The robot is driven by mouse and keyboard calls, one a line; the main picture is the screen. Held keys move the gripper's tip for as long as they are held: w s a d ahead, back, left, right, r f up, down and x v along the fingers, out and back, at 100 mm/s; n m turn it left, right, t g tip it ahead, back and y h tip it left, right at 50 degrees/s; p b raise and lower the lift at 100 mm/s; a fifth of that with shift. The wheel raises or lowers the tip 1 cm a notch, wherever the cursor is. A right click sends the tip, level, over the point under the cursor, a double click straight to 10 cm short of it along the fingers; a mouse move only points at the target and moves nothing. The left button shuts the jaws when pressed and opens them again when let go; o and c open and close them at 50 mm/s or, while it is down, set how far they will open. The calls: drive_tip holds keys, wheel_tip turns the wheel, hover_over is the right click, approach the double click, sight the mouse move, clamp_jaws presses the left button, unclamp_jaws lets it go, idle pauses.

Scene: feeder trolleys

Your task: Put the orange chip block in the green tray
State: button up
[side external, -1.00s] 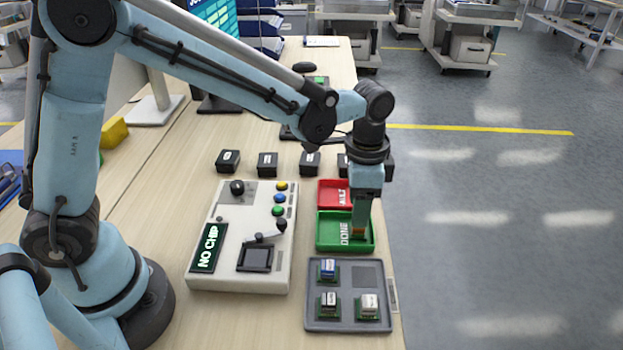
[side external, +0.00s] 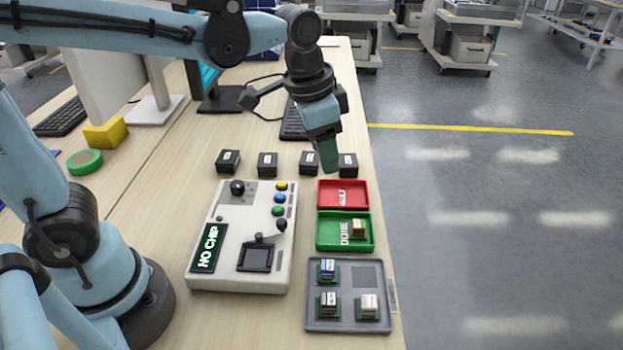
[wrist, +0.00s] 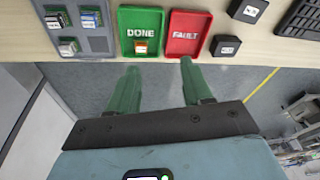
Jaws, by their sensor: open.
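The orange chip block (side external: 358,228) sits inside the green tray (side external: 323,240), toward its right side, by the DONE lettering. In the wrist view the orange chip block (wrist: 141,46) also lies in the green tray (wrist: 126,16), below the DONE lettering. My gripper (side external: 328,158) is raised above and behind the trays, apart from the block. In the wrist view my gripper (wrist: 158,75) shows two green fingers spread apart with nothing between them.
A red FAULT tray (side external: 323,194) adjoins the green tray. A grey tray (side external: 345,325) with blue and white chip blocks lies in front. A control box (side external: 225,283) showing NO CHIP stands left. Several black blocks (side external: 268,164) line the back. The table's right edge is close.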

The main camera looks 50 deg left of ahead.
drive_tip(key=s+a+f+n+t, duration=0.2)
drive_tip(key=s+a+n+t, duration=0.2)
drive_tip(key=s+a, duration=0.3)
drive_tip(key=shift+a+n+t+y, duration=0.3)
drive_tip(key=shift+a+n, duration=0.15)
drive_tip(key=shift+n, duration=0.45)
drive_tip(key=shift+s, duration=0.1)
idle(0.4)
